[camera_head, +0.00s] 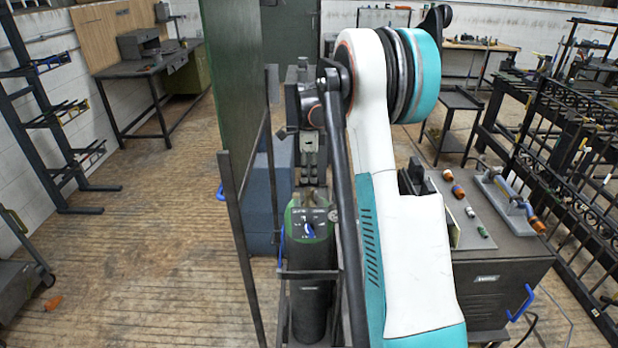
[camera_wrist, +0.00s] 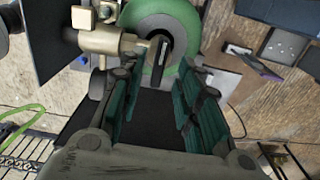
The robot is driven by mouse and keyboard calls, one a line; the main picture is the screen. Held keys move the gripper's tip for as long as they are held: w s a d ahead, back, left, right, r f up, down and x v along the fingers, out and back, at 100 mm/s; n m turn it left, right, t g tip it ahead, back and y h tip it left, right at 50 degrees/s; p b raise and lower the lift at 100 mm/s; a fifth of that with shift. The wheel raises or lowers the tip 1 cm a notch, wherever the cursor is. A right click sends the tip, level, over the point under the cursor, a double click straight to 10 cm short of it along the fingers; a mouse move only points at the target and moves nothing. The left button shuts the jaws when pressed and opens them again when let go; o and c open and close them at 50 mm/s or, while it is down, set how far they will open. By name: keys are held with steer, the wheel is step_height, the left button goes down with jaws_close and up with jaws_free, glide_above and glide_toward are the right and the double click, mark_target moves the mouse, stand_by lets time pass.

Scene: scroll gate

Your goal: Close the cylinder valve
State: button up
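The gas cylinder (camera_head: 309,288) stands upright in a dark metal cart, with a green shoulder and a dark body. In the wrist view its green rounded top (camera_wrist: 172,14) is at the upper middle. A brass valve body (camera_wrist: 98,42) extends to the left there, and a dark valve handle (camera_wrist: 161,50) sits in front of the green top. My gripper (camera_wrist: 158,78) is open, its teal-padded fingers spread on both sides. The handle lies just beyond and between the fingertips; I cannot tell whether they touch it. In the head view my gripper (camera_head: 311,172) hangs directly above the cylinder.
A tall green panel (camera_head: 232,70) stands close left of my arm. A blue-grey box (camera_head: 262,200) is behind the cylinder. A dark cabinet (camera_head: 488,270) with small parts on top is at the right. The wooden floor at the left is mostly clear.

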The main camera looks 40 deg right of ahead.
mark_target(309, 180)
step_height(309, 180, up, 9)
stand_by(0.3)
steer(key=shift+r, duration=0.1)
stand_by(0.4)
